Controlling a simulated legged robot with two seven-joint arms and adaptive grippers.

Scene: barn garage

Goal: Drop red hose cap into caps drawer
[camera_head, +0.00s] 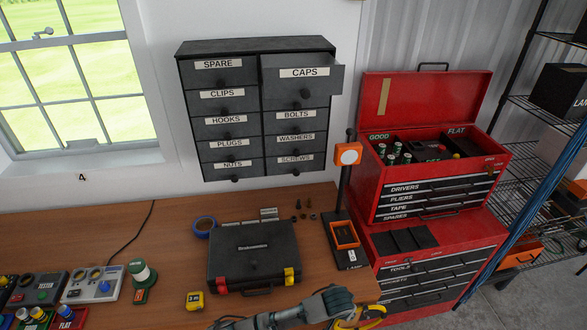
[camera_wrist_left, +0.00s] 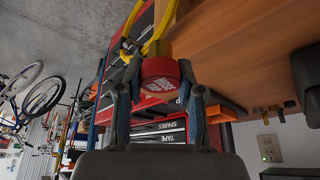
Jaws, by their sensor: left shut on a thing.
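The red hose cap (camera_wrist_left: 160,76), with white lettering on its face, sits between the two fingers of my left gripper (camera_wrist_left: 160,92) in the left wrist view. The gripper is shut on it. A yellow hose (camera_wrist_left: 152,38) lies right behind the cap; I cannot tell whether they are joined. In the head view my left gripper (camera_head: 338,300) is low, by the bench's front edge, and the cap is not clearly seen. The caps drawer (camera_head: 303,74) is at the top right of the black wall cabinet and is pulled out. My right gripper is not in view.
A black case (camera_head: 253,252) lies on the wooden bench (camera_head: 165,265), below the cabinet (camera_head: 255,45). An orange-headed stand (camera_head: 347,155) rises right of it, beside the open red toolbox (camera_head: 430,100). Yellow hose (camera_head: 368,318) shows at the bench's front edge.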

